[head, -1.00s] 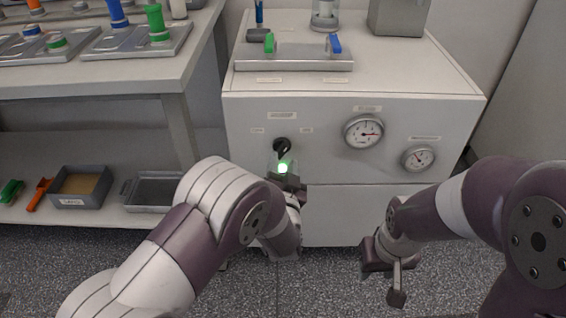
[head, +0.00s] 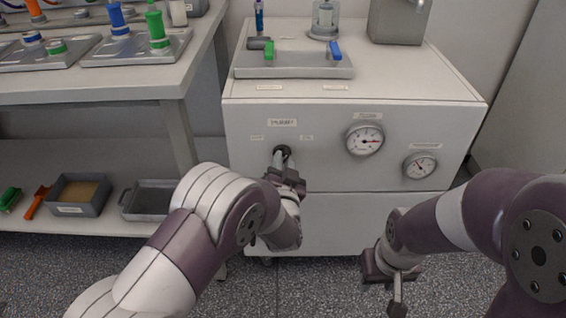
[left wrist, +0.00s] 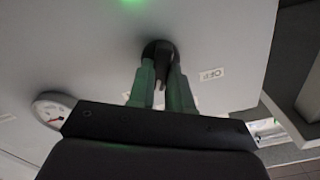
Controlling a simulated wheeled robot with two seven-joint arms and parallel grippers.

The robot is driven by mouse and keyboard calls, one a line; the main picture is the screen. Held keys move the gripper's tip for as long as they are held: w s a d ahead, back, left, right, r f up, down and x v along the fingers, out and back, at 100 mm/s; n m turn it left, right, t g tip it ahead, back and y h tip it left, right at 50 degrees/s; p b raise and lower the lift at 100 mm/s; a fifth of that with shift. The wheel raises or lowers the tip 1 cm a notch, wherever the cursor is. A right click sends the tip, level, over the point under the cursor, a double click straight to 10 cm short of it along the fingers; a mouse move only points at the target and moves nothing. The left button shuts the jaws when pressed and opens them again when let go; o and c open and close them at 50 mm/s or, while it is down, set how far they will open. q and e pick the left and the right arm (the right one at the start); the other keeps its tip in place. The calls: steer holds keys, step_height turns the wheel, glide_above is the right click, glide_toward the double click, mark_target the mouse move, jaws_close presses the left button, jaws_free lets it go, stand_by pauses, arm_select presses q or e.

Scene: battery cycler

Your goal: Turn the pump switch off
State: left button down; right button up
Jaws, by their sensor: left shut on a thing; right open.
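The black pump switch (head: 284,149) is on the front panel of the white cabinet, partly covered by my left gripper (head: 281,157). In the left wrist view the switch (left wrist: 158,49) sits between the two fingers (left wrist: 158,88), which are shut on its lever. The lever tip points down in that view. An OFF label (left wrist: 212,74) shows to the right of the switch there. A green glow (left wrist: 131,2) shows at that view's top edge; the lamp is hidden in the head view. My right gripper (head: 397,288) is open and empty, low in front of the cabinet.
Two gauges (head: 365,139) (head: 420,166) are on the panel right of the switch. A grey plate (head: 293,70) with green and blue valve handles lies on the cabinet top. A bench (head: 90,95) with a lower shelf stands at the left.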

arm_select(q)
steer(key=n+b, duration=0.1)
steer(key=n, duration=0.4)
steer(key=n+b, duration=0.1)
steer(key=n, duration=0.5)
steer(key=shift+a+n, duration=0.2)
steer(key=shift+n, duration=0.1)
stand_by(0.4)
steer(key=c, duration=1)
jaws_free()
steer(key=shift+c, duration=0.2)
steer(key=shift+s, duration=0.1)
